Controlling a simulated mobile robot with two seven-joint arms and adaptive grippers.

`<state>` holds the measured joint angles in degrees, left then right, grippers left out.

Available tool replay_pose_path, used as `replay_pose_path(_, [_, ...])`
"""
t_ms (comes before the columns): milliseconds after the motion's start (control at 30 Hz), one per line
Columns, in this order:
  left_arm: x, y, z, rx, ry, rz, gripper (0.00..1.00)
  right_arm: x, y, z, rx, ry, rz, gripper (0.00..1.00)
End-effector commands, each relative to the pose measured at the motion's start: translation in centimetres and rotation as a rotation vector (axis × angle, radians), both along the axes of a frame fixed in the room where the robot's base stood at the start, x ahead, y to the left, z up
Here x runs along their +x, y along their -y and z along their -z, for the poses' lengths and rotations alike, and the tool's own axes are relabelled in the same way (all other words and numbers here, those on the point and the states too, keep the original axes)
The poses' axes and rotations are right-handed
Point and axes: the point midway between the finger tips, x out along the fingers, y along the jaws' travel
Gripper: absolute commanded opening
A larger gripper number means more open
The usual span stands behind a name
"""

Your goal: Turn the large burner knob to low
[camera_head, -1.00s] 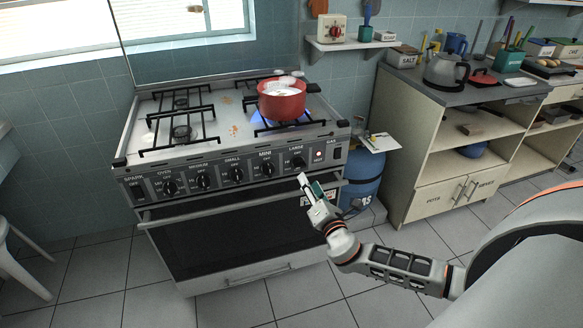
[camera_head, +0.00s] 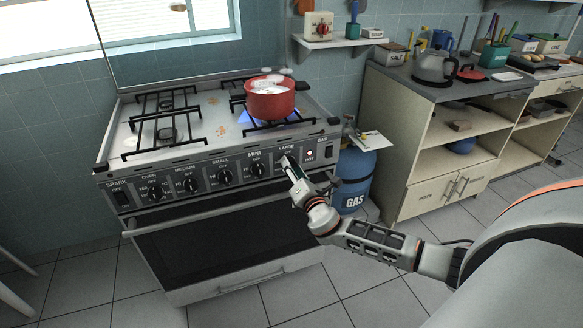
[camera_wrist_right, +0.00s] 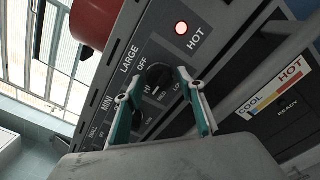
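The large burner knob (camera_wrist_right: 157,78) is black and sits under the "LARGE" label in the right wrist view, with OFF, HI, MED and LOW markings around it. I cannot tell its exact setting. My right gripper (camera_wrist_right: 153,88) has its two green-and-white fingers apart, one on each side of the knob. The right finger is very near the knob; I cannot tell whether it touches. In the head view the right gripper (camera_head: 288,163) is at the stove's front panel and hides most of this knob. My left gripper is not in view.
A red light (camera_wrist_right: 181,28) glows beside the knob. Other knobs, including the mini knob (camera_head: 257,168), are to the left. A blue gas cylinder (camera_head: 355,175) stands right of the stove.

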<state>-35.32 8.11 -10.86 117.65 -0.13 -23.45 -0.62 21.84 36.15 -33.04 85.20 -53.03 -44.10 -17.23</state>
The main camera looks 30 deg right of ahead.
Motion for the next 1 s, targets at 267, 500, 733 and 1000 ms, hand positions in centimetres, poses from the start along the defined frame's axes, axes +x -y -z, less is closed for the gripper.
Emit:
replay_pose_path(267, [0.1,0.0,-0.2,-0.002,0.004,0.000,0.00,0.0,0.0,0.0,0.000,0.000,0.000,0.16])
replay_pose_path(500, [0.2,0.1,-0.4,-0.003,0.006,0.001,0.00,0.0,0.0,-0.1,-0.015,-0.003,-0.001,0.16])
replay_pose_path(733, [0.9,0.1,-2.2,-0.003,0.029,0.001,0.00,0.0,-0.1,-0.5,-0.195,-0.044,0.000,0.16])
replay_pose_path(1000, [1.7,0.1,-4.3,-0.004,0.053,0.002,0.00,0.0,-0.1,-0.3,-0.423,-0.100,-0.001,0.16])
